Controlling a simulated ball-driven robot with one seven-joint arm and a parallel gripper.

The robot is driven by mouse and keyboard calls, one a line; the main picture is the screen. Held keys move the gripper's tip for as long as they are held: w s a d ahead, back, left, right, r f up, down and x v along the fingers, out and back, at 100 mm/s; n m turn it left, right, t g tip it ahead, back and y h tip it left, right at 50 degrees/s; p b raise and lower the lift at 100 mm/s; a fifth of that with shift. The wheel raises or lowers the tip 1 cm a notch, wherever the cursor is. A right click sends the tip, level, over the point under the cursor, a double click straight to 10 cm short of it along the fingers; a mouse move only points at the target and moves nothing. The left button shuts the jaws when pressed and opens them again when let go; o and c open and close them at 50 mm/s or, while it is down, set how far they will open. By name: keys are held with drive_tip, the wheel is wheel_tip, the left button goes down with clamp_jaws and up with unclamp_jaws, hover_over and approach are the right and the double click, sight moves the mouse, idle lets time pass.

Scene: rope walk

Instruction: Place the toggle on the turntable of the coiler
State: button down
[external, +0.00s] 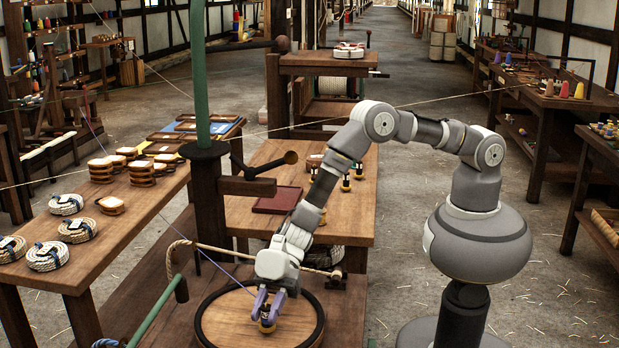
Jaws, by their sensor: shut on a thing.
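The turntable (226,321) of the coiler is a round light wooden disc with a dark rim at the bottom centre of the external view. My gripper (268,313) reaches down over the right part of the disc, its purple fingers shut on a small toggle. The rest of the disc's visible surface is bare.
A dark post (209,200) with a handled side arm stands behind the turntable. A rope (235,254) runs along behind the disc. The table behind holds a dark red tray (277,200) and several small yellow-and-black pieces. The left table holds rope coils (48,256) and bread-like stacks.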

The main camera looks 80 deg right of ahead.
drive_tip(key=c, duration=0.8)
unclamp_jaws()
drive_tip(key=shift+c, duration=0.2)
drive_tip(key=shift+r, duration=0.2)
drive_tip(key=p+v, duration=0.4)
drive_tip(key=v, duration=0.8)
